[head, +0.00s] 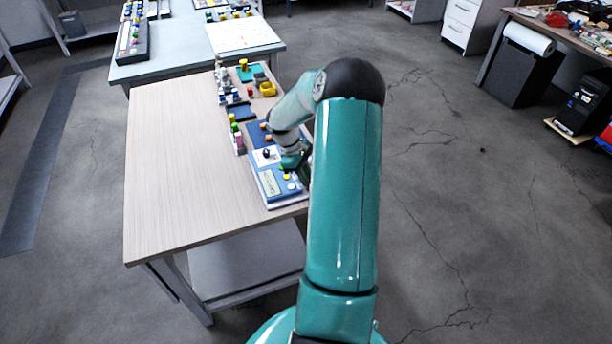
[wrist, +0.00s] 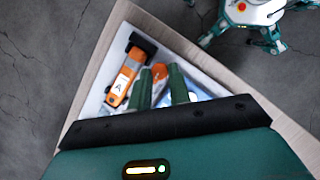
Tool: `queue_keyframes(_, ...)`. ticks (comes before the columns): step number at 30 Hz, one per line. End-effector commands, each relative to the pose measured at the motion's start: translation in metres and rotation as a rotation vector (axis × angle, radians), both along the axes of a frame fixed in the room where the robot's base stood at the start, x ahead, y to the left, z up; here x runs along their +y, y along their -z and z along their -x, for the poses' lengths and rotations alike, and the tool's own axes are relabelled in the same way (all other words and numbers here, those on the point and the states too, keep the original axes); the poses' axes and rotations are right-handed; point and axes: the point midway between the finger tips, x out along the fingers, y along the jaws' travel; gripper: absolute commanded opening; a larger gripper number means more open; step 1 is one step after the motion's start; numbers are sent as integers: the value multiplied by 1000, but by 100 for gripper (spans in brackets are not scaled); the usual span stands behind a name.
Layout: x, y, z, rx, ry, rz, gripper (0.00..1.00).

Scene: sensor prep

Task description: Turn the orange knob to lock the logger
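In the head view a blue panel device (head: 268,186) with a display, a black knob and small yellow and white buttons lies near the table's right edge. My gripper (head: 300,160) is low beside it, partly hidden by my arm. In the wrist view my gripper's two green fingers (wrist: 162,88) stand apart, with a gap between them. An orange part (wrist: 160,72) shows between the fingertips; I cannot tell whether it is the orange knob or whether they touch it. An orange device marked A (wrist: 122,82) with a black end lies to the left, on a white surface (wrist: 97,98).
The wooden table (head: 170,150) is bare on its left half. Small colored parts and a yellow container (head: 268,89) stand along its right side. A second table (head: 185,62) with more panels is behind. A black bin (head: 520,70) stands at the right.

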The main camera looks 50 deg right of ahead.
Motion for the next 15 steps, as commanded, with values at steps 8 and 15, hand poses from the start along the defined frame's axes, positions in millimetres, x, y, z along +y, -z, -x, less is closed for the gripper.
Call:
queue_keyframes(8, -1, 0, 0, 0, 7, 2, 0)
queue_keyframes(15, -1, 0, -1, 0, 72, 2, 0)
